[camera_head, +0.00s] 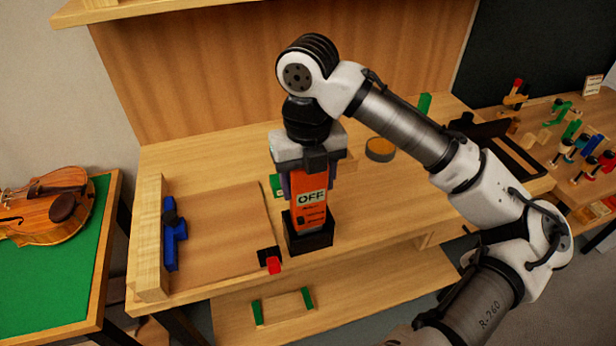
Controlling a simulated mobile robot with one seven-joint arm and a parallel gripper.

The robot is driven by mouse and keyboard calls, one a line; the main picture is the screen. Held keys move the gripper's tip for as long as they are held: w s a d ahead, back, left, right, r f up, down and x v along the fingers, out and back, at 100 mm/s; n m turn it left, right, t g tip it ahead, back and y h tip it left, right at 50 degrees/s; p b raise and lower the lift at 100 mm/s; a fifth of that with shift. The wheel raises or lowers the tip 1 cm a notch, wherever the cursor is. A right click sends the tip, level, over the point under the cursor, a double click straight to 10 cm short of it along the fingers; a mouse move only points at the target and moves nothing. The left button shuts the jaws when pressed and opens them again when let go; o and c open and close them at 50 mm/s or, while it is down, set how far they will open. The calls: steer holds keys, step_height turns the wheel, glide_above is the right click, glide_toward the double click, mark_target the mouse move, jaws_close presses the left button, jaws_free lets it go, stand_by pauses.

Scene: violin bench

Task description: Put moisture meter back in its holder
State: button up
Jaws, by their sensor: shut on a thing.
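The moisture meter (311,204) is an orange upright device with a screen that reads OFF. My gripper (306,177) points down and is shut on its upper part. The holder (309,241) is a black box-shaped stand on the bench near the front edge. The meter's lower end is at the holder's opening and appears to be at least partly inside it. The holder's front wall hides the meter's bottom, so I cannot tell how deep it sits.
A brown mat (218,240) lies left of the holder on the wooden bench (380,220). A blue clamp (173,235) and a red-and-black item (271,262) are nearby. A round tin (380,149) stands behind right. A violin (45,207) lies on the green table at left.

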steer(key=shift+f+b, duration=0.7)
steer(key=shift+f, duration=0.6)
steer(key=o, duration=1.3)
step_height(320, 180, up, 14)
steer(key=shift+f, duration=0.1)
